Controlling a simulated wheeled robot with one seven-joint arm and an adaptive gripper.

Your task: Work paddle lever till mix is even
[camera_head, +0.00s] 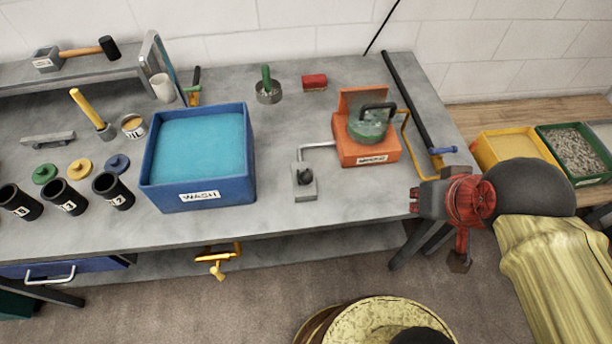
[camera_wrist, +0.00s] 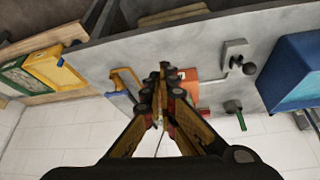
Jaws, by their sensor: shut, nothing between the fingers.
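An orange mixer box (camera_head: 362,150) stands on the right part of the bench, with an upright back plate and a label on its front. A green rounded vessel (camera_head: 368,127) sits in it under a dark bent bar (camera_head: 380,107). My gripper (camera_head: 415,198) is at the bench's front right edge, in front of and apart from the blue grip. In the wrist view my gripper (camera_wrist: 164,72) is shut and empty, and hides much of the orange box (camera_wrist: 188,88). The mix inside is not visible.
A small grey block with a black knob (camera_head: 304,182) stands left of the mixer. The blue WASH tub (camera_head: 198,196) is further left. A long dark bar (camera_head: 408,88) lies at the right. Yellow (camera_head: 510,148) and green (camera_head: 578,150) trays sit beyond the bench.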

